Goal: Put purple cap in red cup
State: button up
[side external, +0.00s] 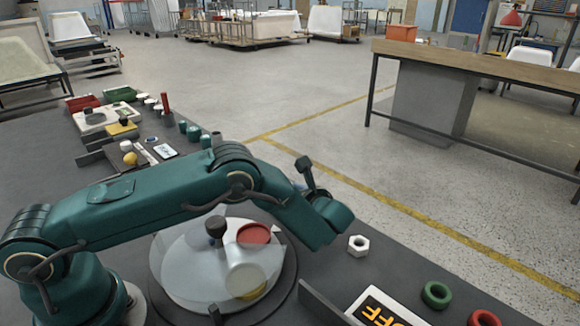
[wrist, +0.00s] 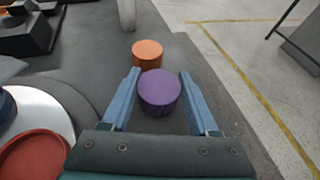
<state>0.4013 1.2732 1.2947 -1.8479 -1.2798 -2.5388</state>
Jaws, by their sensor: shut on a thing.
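The purple cap (wrist: 160,90) is a short round cylinder between the two blue fingers of my gripper (wrist: 160,73) in the wrist view. The fingers are shut on its sides. I cannot tell whether it is clear of the dark table. In the side view my arm hides the cap and the fingertips. A round red piece with a raised rim (wrist: 34,158) lies at the lower left of the wrist view, and it seems to be the red one (side external: 254,234) on the round platform in the side view. It may be the red cup; its depth is unclear.
An orange cap (wrist: 147,53) stands just beyond the purple one. The round platform (side external: 163,268) also carries a black-knobbed piece (side external: 216,227). A white hex nut (side external: 358,245), green ring (side external: 436,294) and red ring (side external: 483,318) lie to the right, by the table's edge.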

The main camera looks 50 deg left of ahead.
jog(key=shift+f, duration=0.6)
jog(key=shift+f, duration=0.3)
jog(key=o, duration=1.3)
jog(key=shift+r, duration=0.15)
